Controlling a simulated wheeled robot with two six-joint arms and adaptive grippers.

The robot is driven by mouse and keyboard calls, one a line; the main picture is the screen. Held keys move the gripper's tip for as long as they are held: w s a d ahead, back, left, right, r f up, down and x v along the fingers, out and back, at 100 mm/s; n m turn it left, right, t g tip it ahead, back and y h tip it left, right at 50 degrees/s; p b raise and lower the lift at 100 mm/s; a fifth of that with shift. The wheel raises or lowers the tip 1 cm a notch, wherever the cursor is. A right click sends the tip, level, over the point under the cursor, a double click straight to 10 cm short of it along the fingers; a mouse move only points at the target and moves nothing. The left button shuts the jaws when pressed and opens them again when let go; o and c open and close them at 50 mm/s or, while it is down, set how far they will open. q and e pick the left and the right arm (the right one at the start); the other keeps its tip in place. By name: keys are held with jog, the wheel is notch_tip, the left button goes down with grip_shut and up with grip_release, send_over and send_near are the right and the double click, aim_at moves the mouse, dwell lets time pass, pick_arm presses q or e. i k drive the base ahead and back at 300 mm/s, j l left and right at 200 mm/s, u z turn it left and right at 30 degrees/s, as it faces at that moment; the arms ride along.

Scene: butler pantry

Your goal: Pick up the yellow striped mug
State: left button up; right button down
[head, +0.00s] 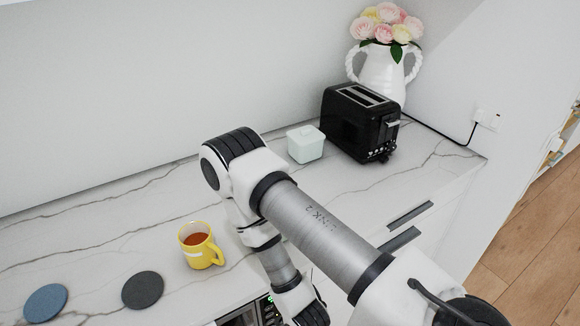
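The yellow mug (201,252) stands upright on the marble counter, left of my arm, with brown liquid inside and a pale mark on its front. Its handle is turned toward the lower right of the picture. One of my arms comes in from the lower right, arches over the counter edge and bends down to the right of the mug, apart from it. Its gripper is out of the picture below. My other gripper is not in the picture either.
A dark grey round coaster (143,290) and a blue one (45,303) lie left of the mug. A white lidded box (305,144), a black toaster (361,122) and a white flower vase (382,76) stand behind my arm. The counter behind the mug is clear.

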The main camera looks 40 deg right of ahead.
aim_at(195, 238)
jog(key=z, duration=0.65)
